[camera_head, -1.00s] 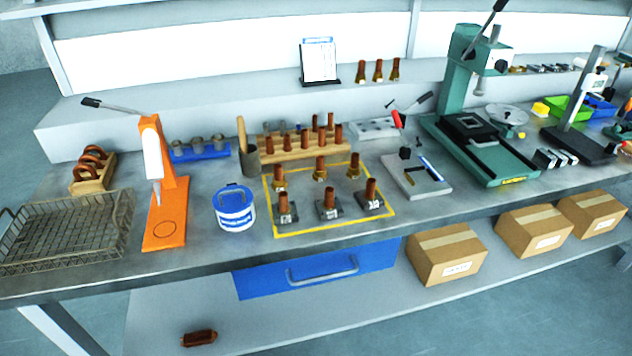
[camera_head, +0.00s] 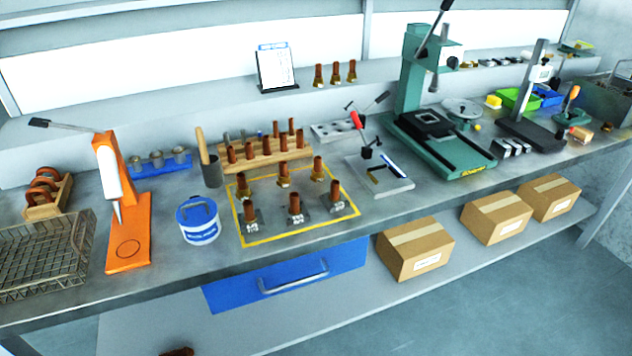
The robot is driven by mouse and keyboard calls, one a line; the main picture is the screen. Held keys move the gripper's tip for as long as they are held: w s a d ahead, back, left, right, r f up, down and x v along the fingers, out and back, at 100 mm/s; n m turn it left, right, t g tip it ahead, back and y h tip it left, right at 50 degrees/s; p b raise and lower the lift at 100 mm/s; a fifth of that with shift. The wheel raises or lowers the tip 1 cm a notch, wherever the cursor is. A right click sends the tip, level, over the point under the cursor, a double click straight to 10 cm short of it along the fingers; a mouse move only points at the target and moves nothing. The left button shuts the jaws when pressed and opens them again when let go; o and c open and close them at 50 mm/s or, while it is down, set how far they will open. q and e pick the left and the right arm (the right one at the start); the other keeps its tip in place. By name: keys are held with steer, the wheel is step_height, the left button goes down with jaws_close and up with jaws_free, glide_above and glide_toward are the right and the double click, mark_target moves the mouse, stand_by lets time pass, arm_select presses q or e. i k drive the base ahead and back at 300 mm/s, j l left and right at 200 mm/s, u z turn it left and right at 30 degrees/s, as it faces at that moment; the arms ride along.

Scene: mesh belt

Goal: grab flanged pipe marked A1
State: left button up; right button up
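Several copper-coloured flanged pipes stand inside a yellow-outlined area (camera_head: 300,234) on the workbench. The front row has a left pipe (camera_head: 250,213), a middle pipe (camera_head: 295,207) and a right pipe (camera_head: 336,195), each on a grey base with a small label. The back row has a left pipe (camera_head: 242,186), a middle pipe (camera_head: 283,174) and a right pipe (camera_head: 318,168) with brass-coloured lower ends. The labels are too small to read, so I cannot tell which is A1. Neither of my grippers shows in the view.
A wooden rack (camera_head: 262,154) of copper pipes stands behind the area. A blue-white tub (camera_head: 198,220) and an orange press (camera_head: 127,225) are left; a grey plate (camera_head: 397,183) and a green press (camera_head: 440,140) are right. Cardboard boxes (camera_head: 415,247) sit on the lower shelf.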

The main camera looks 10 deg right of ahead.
mark_target(334, 200)
steer(key=l, duration=0.55)
steer(key=k+l, duration=0.15)
steer(key=l, duration=0.95)
steer(key=k+l, duration=0.1)
steer(key=l, duration=0.45)
